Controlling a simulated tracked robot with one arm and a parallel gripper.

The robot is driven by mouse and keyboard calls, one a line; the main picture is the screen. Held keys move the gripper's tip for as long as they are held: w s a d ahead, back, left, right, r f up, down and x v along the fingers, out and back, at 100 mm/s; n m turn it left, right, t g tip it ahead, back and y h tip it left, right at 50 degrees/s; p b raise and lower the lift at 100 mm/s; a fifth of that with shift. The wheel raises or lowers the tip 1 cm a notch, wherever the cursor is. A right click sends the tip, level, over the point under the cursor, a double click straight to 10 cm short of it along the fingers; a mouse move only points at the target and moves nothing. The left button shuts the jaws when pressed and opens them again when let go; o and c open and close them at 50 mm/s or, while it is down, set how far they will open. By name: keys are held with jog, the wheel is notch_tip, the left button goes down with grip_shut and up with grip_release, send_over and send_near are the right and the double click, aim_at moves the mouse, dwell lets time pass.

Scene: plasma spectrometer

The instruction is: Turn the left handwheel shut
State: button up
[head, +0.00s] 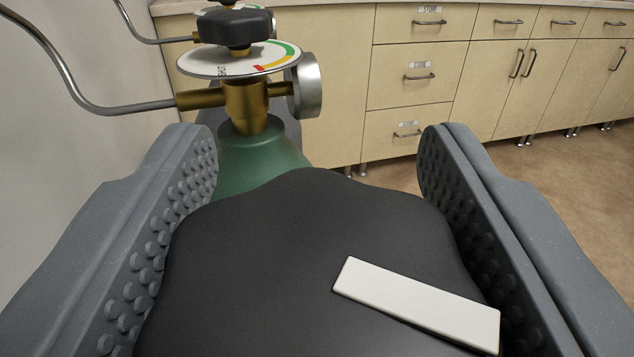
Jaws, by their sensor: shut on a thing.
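A large black handwheel (300,250) with a wavy rim fills the lower middle of the head view. A white pointer bar (415,305) on its top runs from near the middle toward the lower right. My gripper (317,165) is shut on this handwheel, with one grey studded finger at its left side and one at its right. The wheel's near part is cut off by the picture's edge. Its valve body and any dial under it are hidden, so how far it is turned cannot be read from a scale.
Behind stands a green cylinder (255,155) with a brass valve (245,105), a coloured dial disc (215,66) and a smaller-looking black handwheel (236,27). Part of another valve shows behind that. Metal pipes (120,109) run left near the wall. Beige cabinets (410,105) line the back; brown floor is open at right.

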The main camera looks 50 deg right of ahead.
aim_at(375, 202)
jog(key=shift+s+d+f+m+g, duration=0.1)
jog(key=shift+d+f+m+g, duration=0.05)
jog(key=shift+d+m+g, duration=0.2)
dwell(0.3)
jog(key=o, duration=1)
jog(key=shift+a, duration=0.15)
jog(key=shift+r, duration=0.65)
jog(key=shift+s+r, duration=0.2)
jog(key=shift+r, duration=0.4)
jog(key=shift+s+r, duration=0.2)
jog(key=shift+r, duration=0.35)
jog(key=s+d, duration=0.1)
jog(key=s, duration=0.4)
jog(key=s+d+r+b, duration=0.1)
jog(key=s, duration=0.3)
jog(key=s+d, duration=0.2)
jog(key=s, duration=0.3)
jog(key=shift+s+d+r+b, duration=0.1)
jog(key=shift+s+r+b, duration=0.1)
jog(key=shift+s+b, duration=0.15)
